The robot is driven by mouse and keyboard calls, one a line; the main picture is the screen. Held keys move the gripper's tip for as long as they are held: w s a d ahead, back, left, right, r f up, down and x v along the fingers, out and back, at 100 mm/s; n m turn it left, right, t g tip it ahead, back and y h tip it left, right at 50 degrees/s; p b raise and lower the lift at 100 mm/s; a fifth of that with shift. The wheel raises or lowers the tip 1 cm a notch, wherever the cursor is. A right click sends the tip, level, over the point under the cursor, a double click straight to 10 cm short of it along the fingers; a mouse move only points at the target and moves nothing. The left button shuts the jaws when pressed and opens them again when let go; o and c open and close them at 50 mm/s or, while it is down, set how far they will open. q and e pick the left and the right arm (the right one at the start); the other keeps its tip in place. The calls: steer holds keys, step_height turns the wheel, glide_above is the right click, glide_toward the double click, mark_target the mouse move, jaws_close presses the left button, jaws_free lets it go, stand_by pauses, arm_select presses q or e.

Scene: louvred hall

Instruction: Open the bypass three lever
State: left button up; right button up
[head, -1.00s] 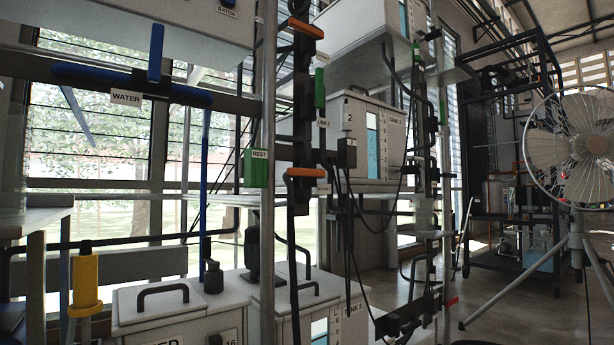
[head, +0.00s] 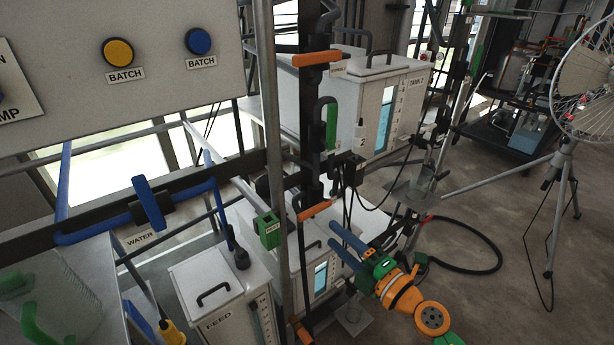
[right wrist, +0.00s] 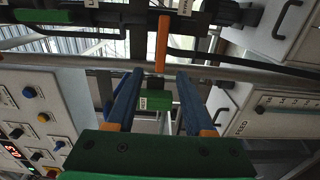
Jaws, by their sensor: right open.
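Orange-handled levers sit on the dark vertical pipe: an upper one (head: 317,58) and a middle one (head: 315,210). Both handles lie roughly level, across the pipe. The small tags are too blurred to tell which is bypass three. My right gripper (head: 334,235), with blue fingers, is open and empty just right of the middle lever, apart from it in the picture. In the right wrist view an orange handle (right wrist: 162,44) shows beyond and between the open fingertips (right wrist: 160,72). My left gripper is not in view.
A green REST box (head: 269,231) is left of the pipe and shows between my fingers in the wrist view. A green lever (head: 331,124), blue WATER lever (head: 150,203), white tanks (head: 372,118) and hanging black cables crowd the pipe. Open floor (head: 480,210) lies right.

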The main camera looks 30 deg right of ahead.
mark_target(310, 216)
steer(key=shift+w+a+f+p, duration=0.1)
steer(key=shift+w+a+p, duration=0.1)
steer(key=shift+w, duration=1.45)
steer(key=shift+w+a+p, duration=0.1)
steer(key=shift+w+p, duration=0.1)
steer(key=shift+w, duration=1.4)
steer(key=shift+w+a+f+p, duration=0.1)
steer(key=shift+w+p, duration=0.1)
steer(key=shift+w, duration=1.45)
steer(key=shift+r, duration=0.1)
jaws_close()
